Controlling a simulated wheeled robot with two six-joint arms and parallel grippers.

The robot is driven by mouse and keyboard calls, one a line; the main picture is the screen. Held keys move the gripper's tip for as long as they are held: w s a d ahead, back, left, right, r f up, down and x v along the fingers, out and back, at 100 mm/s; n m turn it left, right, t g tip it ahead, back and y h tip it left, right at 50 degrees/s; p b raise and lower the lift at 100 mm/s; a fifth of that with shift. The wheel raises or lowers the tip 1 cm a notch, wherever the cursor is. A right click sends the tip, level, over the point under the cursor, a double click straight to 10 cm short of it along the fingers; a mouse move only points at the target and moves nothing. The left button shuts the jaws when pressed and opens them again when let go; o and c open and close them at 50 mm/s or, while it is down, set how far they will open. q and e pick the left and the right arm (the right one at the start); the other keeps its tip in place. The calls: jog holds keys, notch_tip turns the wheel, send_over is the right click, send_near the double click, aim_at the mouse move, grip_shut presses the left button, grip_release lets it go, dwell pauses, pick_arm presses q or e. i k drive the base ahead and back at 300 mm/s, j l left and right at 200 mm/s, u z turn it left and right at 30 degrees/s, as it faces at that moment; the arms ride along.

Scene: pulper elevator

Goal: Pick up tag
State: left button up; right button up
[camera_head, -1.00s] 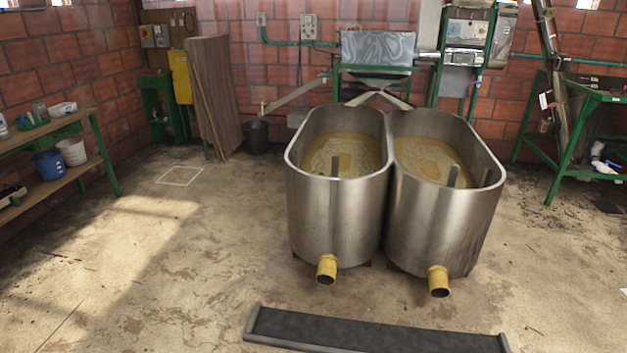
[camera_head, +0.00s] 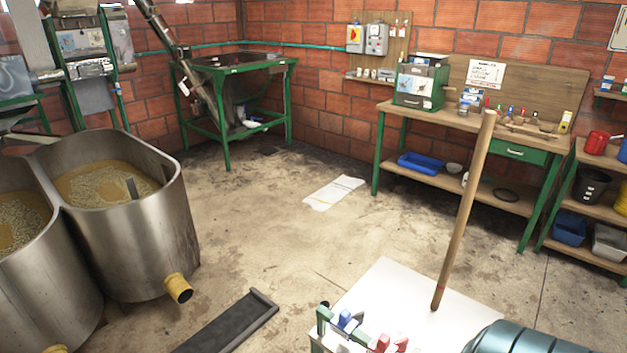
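A small white tag-like piece (camera_head: 184,89) shows at the upper left, against the slanted elevator chute (camera_head: 172,45) beside the green hopper stand (camera_head: 232,75). It is too small to read, and I cannot tell how it is attached. Neither of my grippers is in view.
Two steel tanks (camera_head: 120,215) with yellow outlets stand at left, with a dark trough (camera_head: 228,325) on the floor. A white-topped table (camera_head: 395,290) with a leaning wooden pole (camera_head: 465,205) is near front right. A workbench (camera_head: 450,118) lines the back wall. The middle floor is mostly clear.

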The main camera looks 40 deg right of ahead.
aim_at(342, 324)
jog(key=z, duration=1.6)
jog(key=i+j+z, duration=0.15)
jog(key=j, duration=0.25)
jog(key=i+j+z, duration=0.15)
jog(key=j, duration=0.25)
jog(key=j+z, duration=0.2)
jog(key=j, duration=0.25)
jog(key=i+j+z, duration=0.15)
jog(key=j, duration=0.3)
